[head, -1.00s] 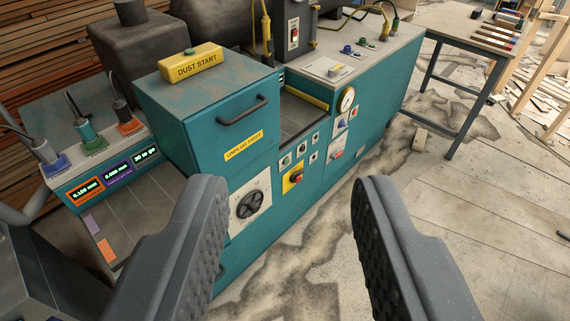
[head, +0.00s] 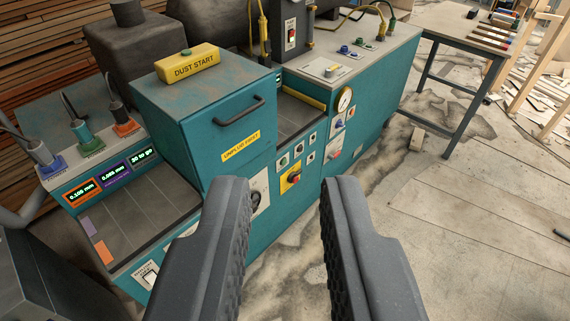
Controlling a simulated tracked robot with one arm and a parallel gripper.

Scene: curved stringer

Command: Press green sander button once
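The teal machine (head: 228,128) stands ahead of me. A small green button (head: 186,51) sits on top of its yellow DUST START box (head: 190,64). A small round greenish control (head: 284,161) is on a white plate on the machine's front, among other small controls. I cannot read the small labels, so I cannot tell which one is the sander button. My gripper (head: 287,190) is partly open and empty, its two dark ridged fingers in the foreground. They are nearer the camera than the panel and seem to touch nothing. The left finger partly hides a black rotary knob.
A red knob on a yellow plate (head: 292,178) sits below the small controls. A green device (head: 83,135) stands between blue and orange ones by the readouts at left. Blue and green knobs are on the far top.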

